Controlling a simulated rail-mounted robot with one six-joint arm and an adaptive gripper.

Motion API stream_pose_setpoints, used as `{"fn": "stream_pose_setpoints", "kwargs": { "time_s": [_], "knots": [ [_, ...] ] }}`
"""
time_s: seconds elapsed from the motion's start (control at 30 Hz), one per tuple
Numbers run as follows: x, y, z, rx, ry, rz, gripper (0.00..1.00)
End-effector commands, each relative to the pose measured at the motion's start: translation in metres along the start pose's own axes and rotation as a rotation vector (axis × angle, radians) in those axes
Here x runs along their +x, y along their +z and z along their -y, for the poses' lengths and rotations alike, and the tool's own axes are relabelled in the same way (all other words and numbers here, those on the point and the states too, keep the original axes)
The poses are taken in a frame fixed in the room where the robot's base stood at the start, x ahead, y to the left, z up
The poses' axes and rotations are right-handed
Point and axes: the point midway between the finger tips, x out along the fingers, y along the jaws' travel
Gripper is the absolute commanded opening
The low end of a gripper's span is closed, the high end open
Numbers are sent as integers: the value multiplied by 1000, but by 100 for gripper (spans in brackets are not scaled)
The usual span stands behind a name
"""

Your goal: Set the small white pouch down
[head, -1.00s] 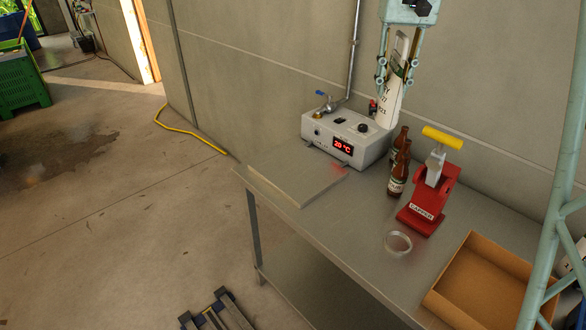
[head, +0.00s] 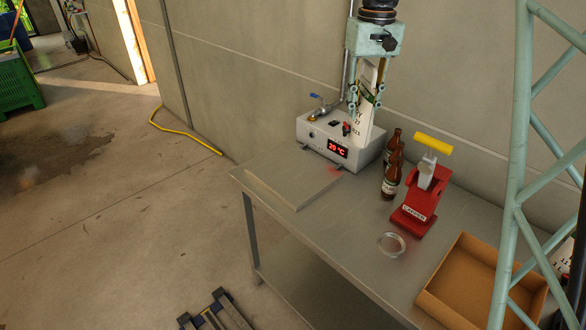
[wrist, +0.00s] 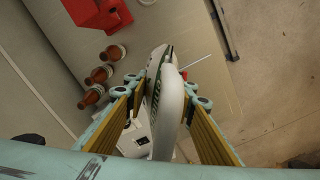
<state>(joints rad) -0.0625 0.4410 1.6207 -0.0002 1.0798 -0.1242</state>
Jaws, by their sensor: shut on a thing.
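The small white pouch (head: 367,105) has dark printing and hangs upright in my gripper (head: 365,100) in the head view. It hangs in front of the wall, over the right end of the grey box with the red display. In the wrist view the pouch (wrist: 168,100) is seen edge-on between the two yellow-lined fingers of my gripper (wrist: 165,95), which is shut on it. The pouch hides part of the box. From the head view I cannot tell whether its lower end touches the box.
The metal table (head: 335,215) carries the grey box with a red display (head: 325,140), brown bottles (head: 392,175), a red capper (head: 420,195), a clear round dish (head: 391,244) and a cardboard tray (head: 430,300). A flat plate (head: 290,185) lies at the table's left end. A lattice column stands at right.

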Motion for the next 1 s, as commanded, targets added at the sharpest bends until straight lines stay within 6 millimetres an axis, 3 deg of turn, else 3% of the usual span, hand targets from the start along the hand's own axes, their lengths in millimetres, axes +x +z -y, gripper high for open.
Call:
{"fn": "stream_pose_setpoints", "kwargs": {
  "time_s": [0.5, 1.0],
  "knots": [
    [85, -13, 72, -282, 0, 2, 0],
    [159, 0, 136, -539, 0, 2, 0]
  ]
}}
